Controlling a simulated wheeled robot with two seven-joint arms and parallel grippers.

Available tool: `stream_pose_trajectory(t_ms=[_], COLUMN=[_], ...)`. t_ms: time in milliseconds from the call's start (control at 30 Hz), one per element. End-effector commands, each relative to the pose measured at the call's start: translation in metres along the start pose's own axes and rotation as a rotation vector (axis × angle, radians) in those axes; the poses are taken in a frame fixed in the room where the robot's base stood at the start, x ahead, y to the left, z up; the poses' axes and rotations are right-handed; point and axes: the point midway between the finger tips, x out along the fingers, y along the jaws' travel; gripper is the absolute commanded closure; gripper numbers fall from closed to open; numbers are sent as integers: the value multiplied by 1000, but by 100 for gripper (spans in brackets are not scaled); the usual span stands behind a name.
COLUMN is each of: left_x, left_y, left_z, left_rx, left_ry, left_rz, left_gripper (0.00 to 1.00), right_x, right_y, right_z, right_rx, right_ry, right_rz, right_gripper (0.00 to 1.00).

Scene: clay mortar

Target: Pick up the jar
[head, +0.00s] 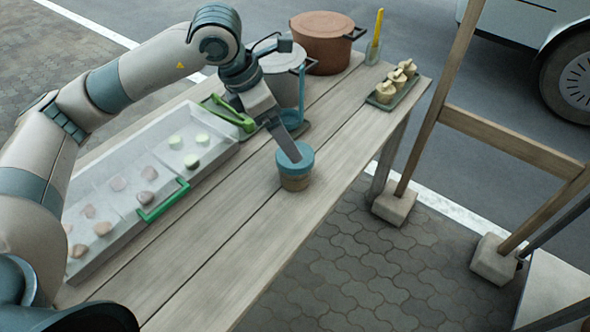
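The jar (295,181) stands upright on the wooden table, near its right edge. My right gripper is not in view.
On the table (225,262), a clear bin (88,262) with green handles holds several round pieces at left. A grey pot (284,85), brown pot (322,45) and green tray (393,97) with tan pieces stand behind. A wooden frame (510,151) stands right. The front planks are clear.

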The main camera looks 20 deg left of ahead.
Motion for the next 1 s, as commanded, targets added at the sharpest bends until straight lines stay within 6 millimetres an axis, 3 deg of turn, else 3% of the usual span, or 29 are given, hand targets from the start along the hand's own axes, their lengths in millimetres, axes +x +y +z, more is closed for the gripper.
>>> stream_pose_trajectory(t_ms=[433, 1000], left_x=[73, 85], left_y=[0, 0], left_z=[0, 0], left_rx=[-1, 1], left_ry=[2, 1], left_rz=[-1, -1], left_gripper=[10, 10], right_x=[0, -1], right_y=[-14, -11], right_z=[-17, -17], right_rx=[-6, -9], right_ry=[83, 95], right_rz=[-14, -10], right_gripper=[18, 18])
